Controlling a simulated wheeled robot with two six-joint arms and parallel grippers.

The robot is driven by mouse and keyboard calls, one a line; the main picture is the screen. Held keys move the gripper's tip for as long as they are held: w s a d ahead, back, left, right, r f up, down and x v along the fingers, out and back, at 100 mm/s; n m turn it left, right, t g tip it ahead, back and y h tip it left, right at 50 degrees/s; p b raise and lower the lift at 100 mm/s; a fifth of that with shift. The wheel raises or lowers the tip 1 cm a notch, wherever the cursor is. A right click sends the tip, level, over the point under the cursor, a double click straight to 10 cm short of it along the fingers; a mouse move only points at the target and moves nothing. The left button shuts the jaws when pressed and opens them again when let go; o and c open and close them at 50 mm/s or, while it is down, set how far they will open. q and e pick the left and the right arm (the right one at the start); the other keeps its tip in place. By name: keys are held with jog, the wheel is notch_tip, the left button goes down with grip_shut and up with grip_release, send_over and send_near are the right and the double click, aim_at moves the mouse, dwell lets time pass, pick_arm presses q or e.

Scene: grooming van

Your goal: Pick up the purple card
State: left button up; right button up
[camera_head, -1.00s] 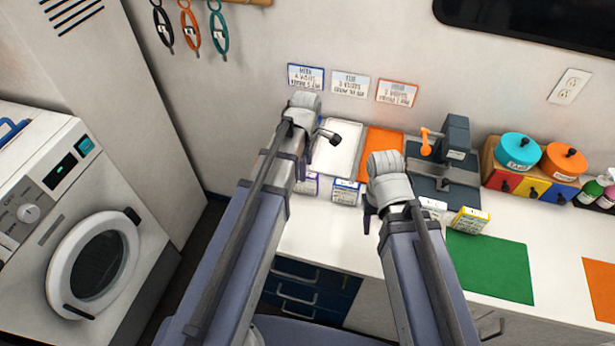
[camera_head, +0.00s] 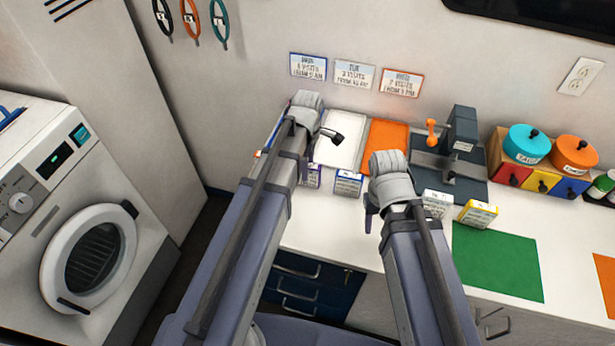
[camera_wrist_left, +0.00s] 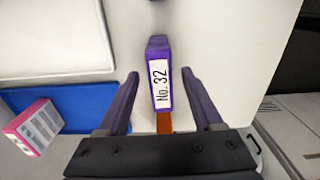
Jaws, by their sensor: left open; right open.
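The purple card (camera_head: 313,177) stands on the white counter, partly hidden behind my left arm in the head view. In the left wrist view the purple card (camera_wrist_left: 160,85) shows a white label reading "No. 32". My left gripper (camera_wrist_left: 160,74) is open, with one finger on each side of the card and a gap to both. In the head view my left gripper (camera_head: 301,172) is mostly hidden by its own arm. My right gripper (camera_head: 371,214) is open and empty over the counter, right of the blue card (camera_head: 348,183).
A white tray (camera_head: 341,139) and an orange tray (camera_head: 387,140) lie behind the cards. A white card (camera_head: 437,204) and a yellow card (camera_head: 478,213) stand right of my right gripper. A green mat (camera_head: 497,262) lies further right. A pink-edged box (camera_wrist_left: 35,127) shows in the wrist view.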

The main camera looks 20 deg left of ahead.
pick_arm(q)
notch_tip(320, 180, down, 4)
jog(key=b, duration=0.3)
pick_arm(e)
notch_tip(320, 180, down, 4)
jog(key=shift+f, duration=0.1)
pick_arm(q)
grip_shut()
